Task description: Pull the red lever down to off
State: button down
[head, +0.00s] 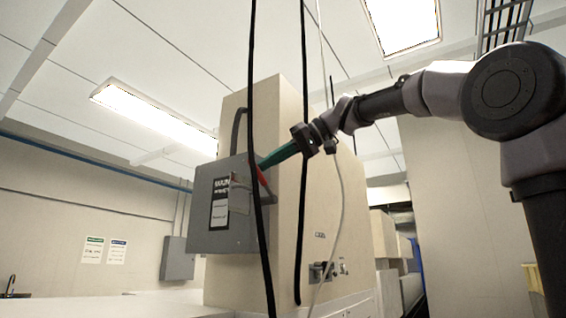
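The grey switch box (213,205) is mounted on a tall beige cabinet (287,210), with a dark label on its front. The red lever (262,177) is at the box's right side, slanting down to the right, partly hidden by a hanging black cable. My gripper (263,164), at the end of a teal section, reaches in from the right to the lever's upper end. The fingertips are small and dark against the box. I cannot tell whether they touch the lever or are open or shut.
Black cables (303,180) and a pale cable (341,200) hang in front of the cabinet, close to my arm. A lower panel with knobs (327,271) is on the cabinet. A second grey box (178,259) is on the back wall at left.

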aim_at(260, 178)
jog(key=s+f+n+t+h, duration=0.1)
jog(key=s+a+f+n+t+h, duration=0.1)
jog(key=f, duration=0.1)
jog(key=s+a+f+n+t+h, duration=0.1)
jog(key=f+n, duration=0.1)
jog(key=shift+f+t, duration=0.2)
jog(key=shift+t, duration=0.1)
notch_tip(260, 178, down, 7)
jog(key=n+t+h, duration=0.2)
jog(key=n+t, duration=0.1)
jog(key=t, duration=0.1)
jog(key=shift+w+d+n, duration=0.2)
jog(key=shift+w+n, duration=0.2)
dwell(0.4)
